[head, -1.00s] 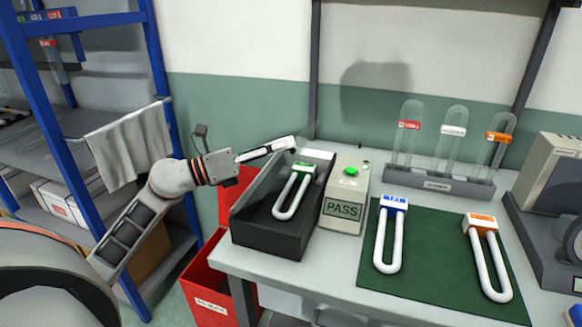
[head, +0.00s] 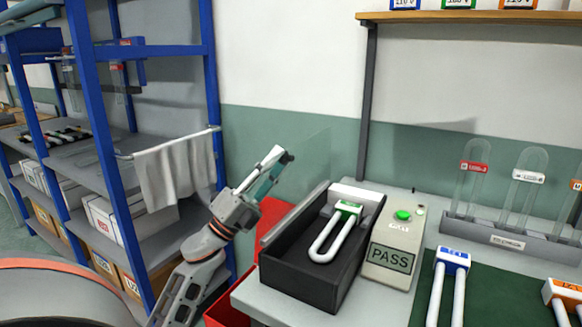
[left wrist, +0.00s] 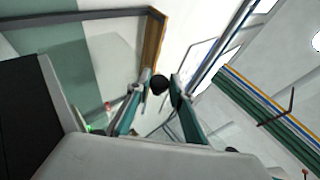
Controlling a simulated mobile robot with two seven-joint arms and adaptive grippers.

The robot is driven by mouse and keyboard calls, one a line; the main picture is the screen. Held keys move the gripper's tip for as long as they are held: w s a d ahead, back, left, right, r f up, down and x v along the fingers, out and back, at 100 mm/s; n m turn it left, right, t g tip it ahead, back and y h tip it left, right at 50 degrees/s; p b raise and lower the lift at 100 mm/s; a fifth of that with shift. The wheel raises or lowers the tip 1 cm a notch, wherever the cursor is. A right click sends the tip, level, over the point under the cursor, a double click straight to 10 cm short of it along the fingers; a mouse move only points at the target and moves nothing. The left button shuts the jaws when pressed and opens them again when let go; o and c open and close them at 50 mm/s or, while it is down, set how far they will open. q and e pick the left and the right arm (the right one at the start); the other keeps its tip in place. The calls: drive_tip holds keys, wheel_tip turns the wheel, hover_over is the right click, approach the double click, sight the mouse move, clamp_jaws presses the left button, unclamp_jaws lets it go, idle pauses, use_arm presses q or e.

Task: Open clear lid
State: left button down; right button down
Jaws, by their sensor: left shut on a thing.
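The black test box (head: 315,285) stands at the left end of the table. A white U-shaped tube with a green cap (head: 347,208) lies inside it. The clear lid (head: 308,162) shows only as a faint see-through pane, raised and tilted above the left side of the box. My left gripper (head: 283,157) is at the pane's upper left, above and left of the box. In the left wrist view its fingers (left wrist: 160,90) are closed around a dark round knob (left wrist: 159,84), apparently the lid's. The right gripper is not in view.
A grey unit with a green button and PASS display (head: 391,260) stands right of the box. A green mat (head: 486,312) holds more U-tubes. A rack (head: 500,241) of glass domes stands behind. Blue shelving (head: 85,130) with a hanging cloth (head: 172,172) is on the left.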

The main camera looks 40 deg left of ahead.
use_arm(q)
drive_tip(key=a+n+y, duration=0.1)
drive_tip(key=n, duration=0.1)
drive_tip(key=f+n+t+y, duration=0.1)
drive_tip(key=y, duration=0.1)
drive_tip(key=shift+s+a+n, duration=0.2)
drive_tip(key=shift+a+n, duration=0.2)
drive_tip(key=c, duration=1.8)
unclamp_jaws()
drive_tip(key=shift+s, duration=0.1)
drive_tip(key=v, duration=1.1)
drive_tip(key=shift+s+f, duration=0.15)
drive_tip(key=shift+f, duration=0.25)
